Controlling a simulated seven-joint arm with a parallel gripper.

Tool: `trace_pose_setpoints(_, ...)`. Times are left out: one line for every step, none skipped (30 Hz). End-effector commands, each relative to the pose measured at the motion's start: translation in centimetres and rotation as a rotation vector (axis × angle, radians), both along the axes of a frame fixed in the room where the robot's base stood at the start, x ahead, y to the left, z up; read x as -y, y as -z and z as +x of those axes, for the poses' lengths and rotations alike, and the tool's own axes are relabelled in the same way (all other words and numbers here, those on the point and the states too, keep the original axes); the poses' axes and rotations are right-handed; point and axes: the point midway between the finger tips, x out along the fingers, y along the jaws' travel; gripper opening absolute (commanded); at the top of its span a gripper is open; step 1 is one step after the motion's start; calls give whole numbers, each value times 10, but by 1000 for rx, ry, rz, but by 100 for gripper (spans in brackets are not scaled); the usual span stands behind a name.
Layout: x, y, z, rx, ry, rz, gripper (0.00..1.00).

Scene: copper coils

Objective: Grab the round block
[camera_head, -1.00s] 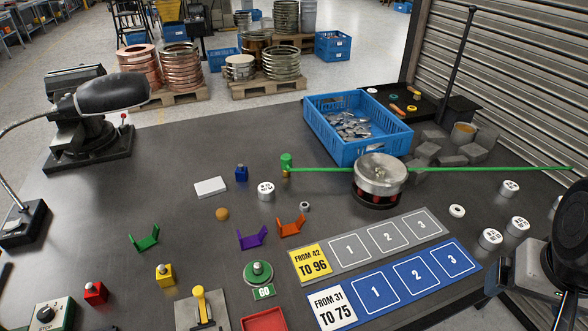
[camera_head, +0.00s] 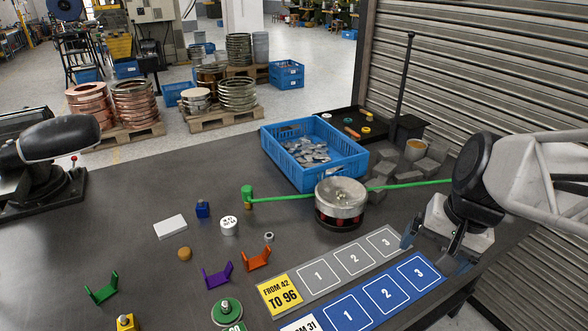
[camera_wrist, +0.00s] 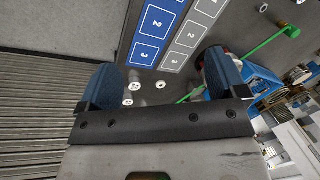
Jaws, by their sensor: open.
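A white round block with dark marks (camera_head: 229,226) stands on the dark table left of centre in the head view. A smaller tan round block (camera_head: 184,254) lies left of it and nearer. Several white round pieces (camera_wrist: 134,86) show between my fingers in the wrist view; one is a ring (camera_wrist: 160,85). My arm hides them in the head view. Which one the task means, I cannot tell. My gripper (camera_head: 428,252) is open and empty over the right end of the numbered strips. Its two blue fingers (camera_wrist: 162,84) stand wide apart in the wrist view.
A blue crate (camera_head: 315,158) stands behind. Purple (camera_head: 217,276) and orange (camera_head: 256,260) brackets lie in front of the block.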

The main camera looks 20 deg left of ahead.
Motion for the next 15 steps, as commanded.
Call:
trace_pose_setpoints(-9,2,10,-22,11,22,91)
trace_pose_setpoints(-14,3,15,-33,19,35,91)
trace_pose_setpoints(-21,4,22,-49,30,55,91)
trace_pose_setpoints(-26,6,27,-62,39,68,91)
trace_pose_setpoints(-32,7,32,-74,49,82,91)
trace_pose_setpoints(-39,8,39,-91,60,101,91)
trace_pose_setpoints(-44,9,44,-103,68,113,91)
trace_pose_setpoints(-50,11,49,-116,78,127,91)
trace_pose_setpoints(-58,12,55,-133,89,144,91)
trace_pose_setpoints(-63,14,60,-146,98,157,91)
trace_pose_setpoints(-69,16,65,-161,107,169,91)
trace_pose_setpoints(-77,18,72,-178,120,185,91)
trace_pose_setpoints(-83,20,77,-193,129,199,91)
trace_pose_setpoints(-89,22,81,-207,137,210,91)
trace_pose_setpoints(-97,24,88,-223,150,227,91)
